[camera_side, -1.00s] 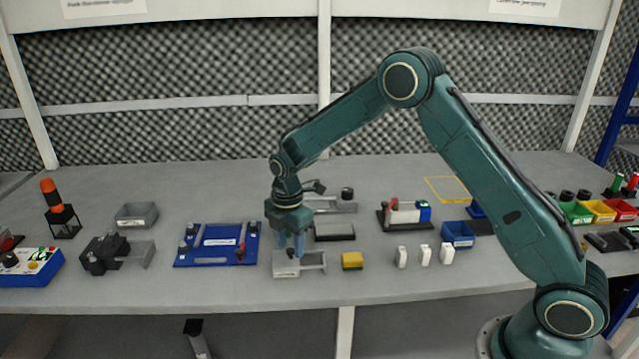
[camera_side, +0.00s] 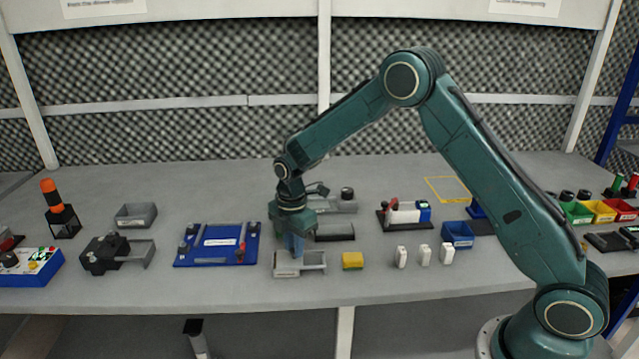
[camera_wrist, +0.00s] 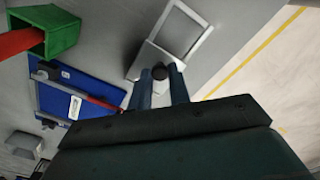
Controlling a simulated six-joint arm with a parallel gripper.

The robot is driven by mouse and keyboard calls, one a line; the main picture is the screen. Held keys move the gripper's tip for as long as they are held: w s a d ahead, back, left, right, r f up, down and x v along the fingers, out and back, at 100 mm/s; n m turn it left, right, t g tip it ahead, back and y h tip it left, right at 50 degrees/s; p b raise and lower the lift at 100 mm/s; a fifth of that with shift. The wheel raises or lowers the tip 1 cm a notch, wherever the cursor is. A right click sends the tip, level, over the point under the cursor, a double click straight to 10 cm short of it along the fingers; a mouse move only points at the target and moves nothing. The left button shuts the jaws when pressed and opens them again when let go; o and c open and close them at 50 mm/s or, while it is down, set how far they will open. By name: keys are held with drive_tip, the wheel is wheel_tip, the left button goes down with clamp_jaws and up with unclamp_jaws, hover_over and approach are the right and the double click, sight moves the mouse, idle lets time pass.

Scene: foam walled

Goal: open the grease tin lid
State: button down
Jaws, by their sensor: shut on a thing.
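The grease tin appears to be the pale grey box (camera_side: 315,268) near the bench's front edge, with an open, framed hollow on its right. It also shows in the wrist view (camera_wrist: 196,44), with the hollow toward the top. A plain pale lid (camera_side: 286,270) covers its left part. A dark round knob (camera_wrist: 160,72) stands on the lid. My gripper (camera_side: 292,253) points down over the lid. In the wrist view my gripper (camera_wrist: 161,88) has its fingers on either side of the knob and is shut on it. The fingers partly hide the lid.
A blue panel (camera_side: 218,258) lies to the left, a yellow block (camera_side: 352,261) close to the right. Several white blocks (camera_side: 425,254) stand farther right. A dark-topped block (camera_side: 334,233) sits behind. In the wrist view, a green open-ended box (camera_wrist: 45,32) with a red bar shows upper left.

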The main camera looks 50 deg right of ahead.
drive_tip(key=s+d, duration=0.3)
drive_tip(key=shift+s+d, duration=0.2)
drive_tip(key=c, duration=1.3)
unclamp_jaws()
wheel_tip(320, 180, up, 14)
